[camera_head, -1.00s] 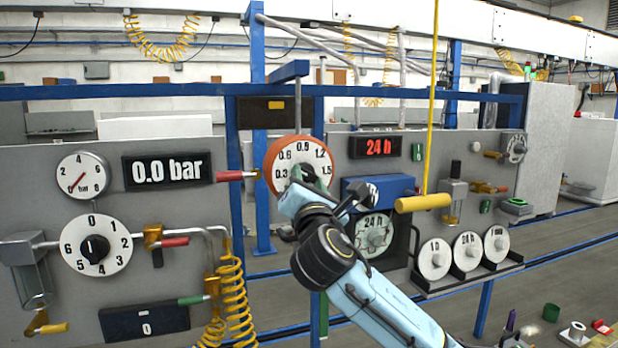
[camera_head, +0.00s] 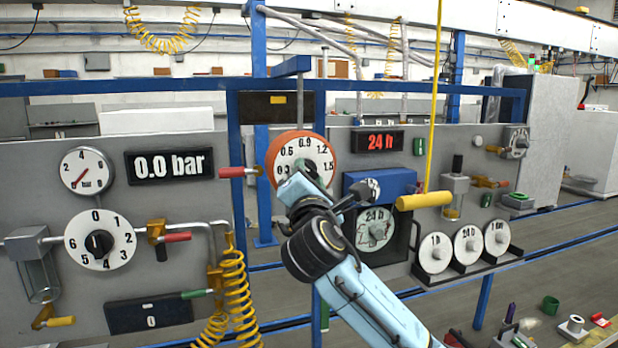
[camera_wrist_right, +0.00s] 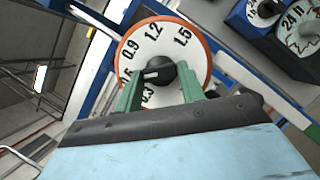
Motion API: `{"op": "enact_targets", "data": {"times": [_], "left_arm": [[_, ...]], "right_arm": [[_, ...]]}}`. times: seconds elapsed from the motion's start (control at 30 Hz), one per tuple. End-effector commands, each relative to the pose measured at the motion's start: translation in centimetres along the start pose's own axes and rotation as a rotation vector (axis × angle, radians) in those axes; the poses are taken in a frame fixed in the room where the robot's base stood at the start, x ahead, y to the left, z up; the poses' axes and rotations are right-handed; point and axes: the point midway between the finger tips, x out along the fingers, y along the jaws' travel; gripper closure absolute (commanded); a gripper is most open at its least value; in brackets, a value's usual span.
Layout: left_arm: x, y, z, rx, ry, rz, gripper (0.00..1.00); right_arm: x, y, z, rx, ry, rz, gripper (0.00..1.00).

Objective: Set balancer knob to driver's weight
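The balancer knob is a black knob (camera_wrist_right: 158,74) on a white dial with an orange rim (camera_head: 300,136), marked 0.3 to 1.5. In the wrist view its white mark points left, roughly toward 0.6. My right gripper (camera_wrist_right: 160,84) has its two green fingers spread, one on each side of the knob. I cannot tell whether they touch it. In the head view the right gripper (camera_head: 300,183) hides the knob and the lower part of the dial. My left gripper is out of view. I see no driver's weight that I can read.
A blue box (camera_head: 378,183) with a 24 h dial (camera_head: 375,230) sits right of the gripper. A yellow handle (camera_head: 424,201) hangs on a yellow cable. A red-handled valve (camera_head: 232,172) is close to the dial's left side. Several white discs stand on a rack at right.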

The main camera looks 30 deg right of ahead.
Motion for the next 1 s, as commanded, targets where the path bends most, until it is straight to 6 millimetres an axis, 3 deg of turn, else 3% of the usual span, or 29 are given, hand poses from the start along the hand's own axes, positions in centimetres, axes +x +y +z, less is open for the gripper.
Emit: {"op": "enact_targets", "data": {"times": [0.17, 0.53, 0.67, 1.0], "left_arm": [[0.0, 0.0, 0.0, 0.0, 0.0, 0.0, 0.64], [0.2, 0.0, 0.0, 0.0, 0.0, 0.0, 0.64], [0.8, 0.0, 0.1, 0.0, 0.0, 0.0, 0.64], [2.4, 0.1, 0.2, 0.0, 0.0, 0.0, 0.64]], "right_arm": [[0.0, 0.0, 0.0, 0.0, 0.0, 0.001, 0.4], [-0.8, 0.0, -0.1, -0.001, 0.001, 0.001, 0.4], [-2.9, -0.1, -0.2, 0.001, 0.001, 0.002, 0.4], [-10.4, -0.1, -0.2, 0.001, 0.003, 0.002, 0.4]]}}
